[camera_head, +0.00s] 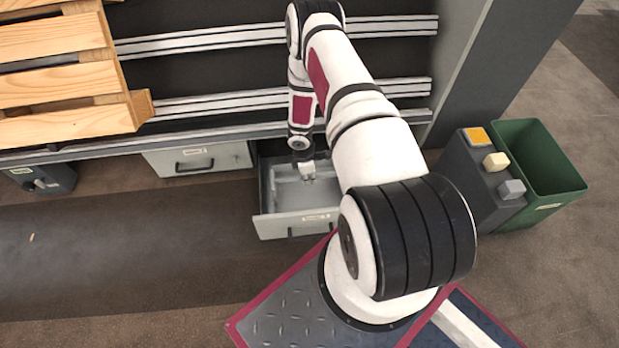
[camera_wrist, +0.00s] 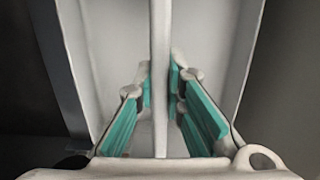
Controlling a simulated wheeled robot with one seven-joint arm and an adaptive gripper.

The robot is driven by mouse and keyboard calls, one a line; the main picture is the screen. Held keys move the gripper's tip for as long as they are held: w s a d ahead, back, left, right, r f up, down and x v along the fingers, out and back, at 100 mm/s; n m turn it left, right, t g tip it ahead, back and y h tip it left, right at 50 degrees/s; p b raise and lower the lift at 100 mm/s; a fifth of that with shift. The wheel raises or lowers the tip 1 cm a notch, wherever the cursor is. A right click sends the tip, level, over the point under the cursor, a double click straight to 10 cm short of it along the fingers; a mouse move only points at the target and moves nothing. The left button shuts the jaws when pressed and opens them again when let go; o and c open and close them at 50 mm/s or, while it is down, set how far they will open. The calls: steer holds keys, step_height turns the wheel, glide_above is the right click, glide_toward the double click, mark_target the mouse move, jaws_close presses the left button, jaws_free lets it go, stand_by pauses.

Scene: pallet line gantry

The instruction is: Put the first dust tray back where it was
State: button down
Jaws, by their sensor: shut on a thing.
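A grey dust tray (camera_head: 263,200) is pulled out from under the line, its label and dark handle on the front panel facing me. My gripper (camera_head: 307,172) reaches down into this tray from above. In the wrist view, my gripper (camera_wrist: 160,72) has its teal-padded fingers on both sides of a thin pale upright rib (camera_wrist: 160,30), shut on it. The tray's pale inner walls (camera_wrist: 95,45) rise on either side of the rib. A second tray (camera_head: 215,158) to the left has its front flush below the rail. My arm hides part of the open tray's right side.
A wooden pallet (camera_head: 60,75) lies on the line at the upper left. A green bin (camera_head: 560,178) and a dark block (camera_head: 478,180) with a yellow-orange pad stand to the right. A small dark box (camera_head: 42,180) is at far left.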

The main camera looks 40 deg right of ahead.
steer(key=c, duration=1.7)
jaws_free()
steer(key=shift+f, duration=0.15)
